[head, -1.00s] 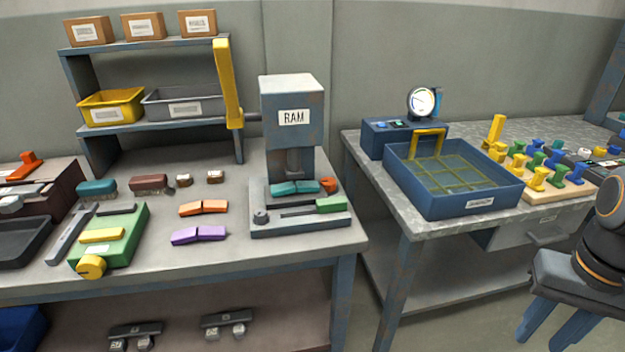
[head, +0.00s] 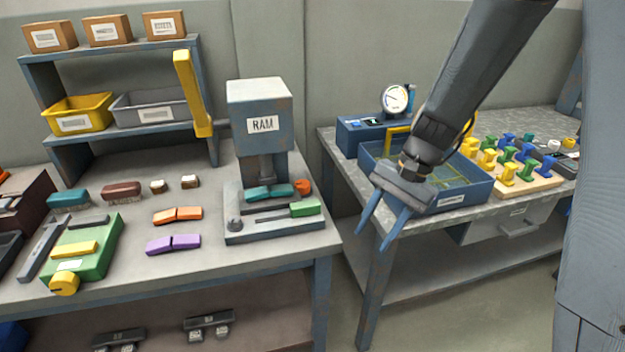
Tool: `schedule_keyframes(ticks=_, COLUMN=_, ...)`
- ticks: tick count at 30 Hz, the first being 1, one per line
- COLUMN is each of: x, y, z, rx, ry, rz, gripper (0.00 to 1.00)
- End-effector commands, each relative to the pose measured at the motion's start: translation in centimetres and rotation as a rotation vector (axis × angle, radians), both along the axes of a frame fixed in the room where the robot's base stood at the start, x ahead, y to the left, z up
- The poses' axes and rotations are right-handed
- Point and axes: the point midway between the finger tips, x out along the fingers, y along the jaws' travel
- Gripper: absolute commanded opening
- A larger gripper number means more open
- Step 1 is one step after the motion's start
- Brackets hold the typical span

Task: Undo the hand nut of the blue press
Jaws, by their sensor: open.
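The press (head: 258,105), a grey-blue block with worn edges labelled "RAM", stands at the right end of the left bench. Its grey base plate (head: 240,231) carries a teal two-part piece (head: 268,192) under the ram and a green block (head: 304,208) at the front right. A small orange-red round part (head: 302,187) sits right of the teal piece; I cannot tell whether it is the hand nut. My gripper (head: 372,238) is open and empty, fingers pointing down, right of the press and apart from it, in front of the blue tub.
A blue tub (head: 470,190) with a yellow grid stands on the right bench, partly hidden by my arm. A yellow lever (head: 193,95) rises left of the press. Purple (head: 173,244) and orange (head: 177,215) pieces lie left of the base. A gap separates the benches.

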Motion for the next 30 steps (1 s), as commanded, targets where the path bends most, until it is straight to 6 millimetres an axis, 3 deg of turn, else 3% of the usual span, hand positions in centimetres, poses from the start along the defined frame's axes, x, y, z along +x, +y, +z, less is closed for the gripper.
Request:
schedule_keyframes(ticks=9, x=11.4, y=5.1, z=-0.6, rx=0.346, ry=0.264, rz=-0.492, gripper=0.42)
schedule_keyframes(ticks=16, x=18.6, y=6.4, z=-1.0, rx=0.587, ry=0.408, rz=-0.738, gripper=0.42)
schedule_keyframes(ticks=22, x=21.4, y=6.4, z=-1.1, rx=0.694, ry=0.465, rz=-0.826, gripper=0.42)
schedule_keyframes(ticks=30, x=22.0, y=8.8, z=-2.0, rx=0.708, ry=0.475, rz=-0.835, gripper=0.42)
